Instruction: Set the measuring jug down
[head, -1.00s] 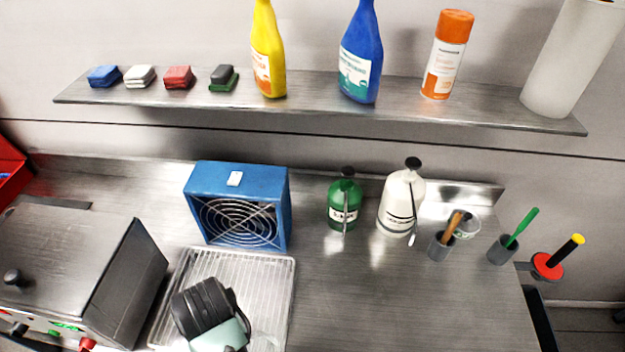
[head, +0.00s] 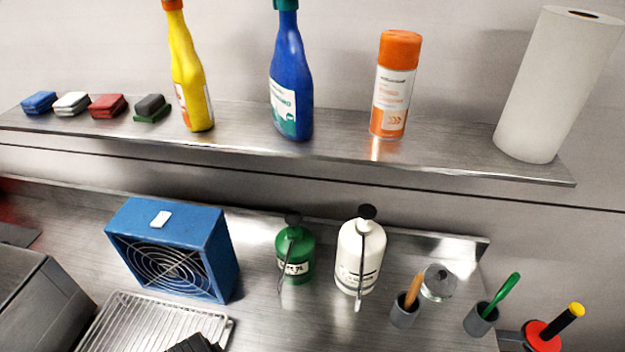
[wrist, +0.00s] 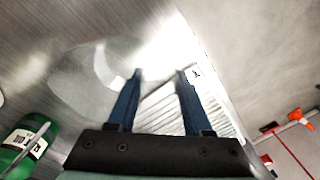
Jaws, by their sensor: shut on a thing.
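My gripper (wrist: 159,76) shows in the wrist view as two blue fingers a little apart, shut on a clear, blurred shape. That shape, which I take to be the measuring jug (wrist: 82,78), spreads to the left of the fingertips, with a pale curved band near them. Its rim, base and contents cannot be made out. In the head view only a dark part of my arm shows at the bottom edge; the fingers and the held jug are out of that picture.
A wire rack (head: 130,325) lies before a blue fan box (head: 170,245). Green (head: 295,255) and white (head: 360,258) bottles, a clear lidded jar (head: 438,284) and two grey cups (head: 404,314) stand right of it. The shelf (head: 340,160) carries bottles and sponges. Bare counter (head: 300,325) shows in front.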

